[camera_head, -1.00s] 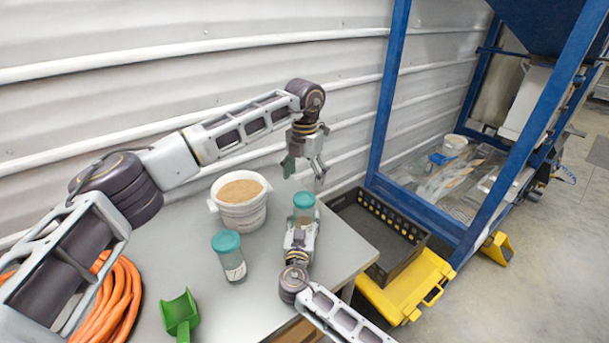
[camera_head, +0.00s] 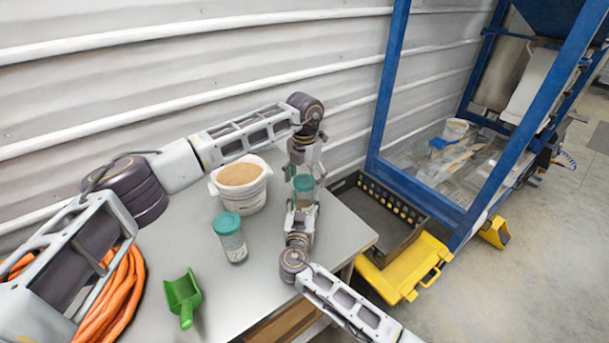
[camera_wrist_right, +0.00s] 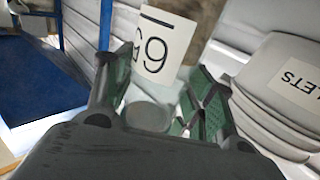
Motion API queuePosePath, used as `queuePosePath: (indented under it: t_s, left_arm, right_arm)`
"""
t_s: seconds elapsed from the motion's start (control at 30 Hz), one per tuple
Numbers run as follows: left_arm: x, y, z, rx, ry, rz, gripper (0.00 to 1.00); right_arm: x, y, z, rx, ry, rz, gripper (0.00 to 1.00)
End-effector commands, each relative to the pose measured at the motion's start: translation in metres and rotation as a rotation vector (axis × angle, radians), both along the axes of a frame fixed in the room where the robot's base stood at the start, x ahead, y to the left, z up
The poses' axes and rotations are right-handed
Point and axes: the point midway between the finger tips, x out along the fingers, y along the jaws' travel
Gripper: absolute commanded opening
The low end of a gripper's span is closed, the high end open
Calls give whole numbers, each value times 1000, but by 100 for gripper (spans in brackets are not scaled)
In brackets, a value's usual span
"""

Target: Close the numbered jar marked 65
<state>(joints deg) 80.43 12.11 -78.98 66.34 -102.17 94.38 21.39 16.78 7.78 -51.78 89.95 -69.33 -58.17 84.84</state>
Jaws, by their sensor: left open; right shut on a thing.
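A clear jar (camera_head: 304,198) with a teal lid (camera_head: 304,183) stands upright near the table's right side. My right gripper (camera_head: 302,210) is shut on its body. My left gripper (camera_head: 304,168) is open, pointing down just over the lid, one finger to each side. I cannot tell whether its fingers touch the lid, or how tightly the lid sits.
A second teal-lidded jar (camera_head: 230,240) stands left of the held one. A white bucket of pellets (camera_head: 240,200) is behind it, a green scoop (camera_head: 183,297) in front. Orange hose (camera_head: 118,300) lies at the left.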

Motion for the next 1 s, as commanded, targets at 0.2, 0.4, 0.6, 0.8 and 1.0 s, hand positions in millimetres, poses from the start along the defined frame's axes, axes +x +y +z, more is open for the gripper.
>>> queuePosePath:
  t_s: [0.2,0.4,0.6,0.8,1.0]
  left_arm:
    - [0,0,0,0,0,0,79]
    - [0,0,0,0,0,0,59]
    - [0,0,0,0,0,0,34]
    - [0,0,0,0,0,0,63]
    - [0,0,0,0,0,0,85]
  right_arm:
    - [0,0,0,0,0,0,0]
    - [0,0,0,0,0,0,0]
    - [0,0,0,0,0,0,0]
    - [0,0,0,0,0,0,0]
    - [0,0,0,0,0,0,0]
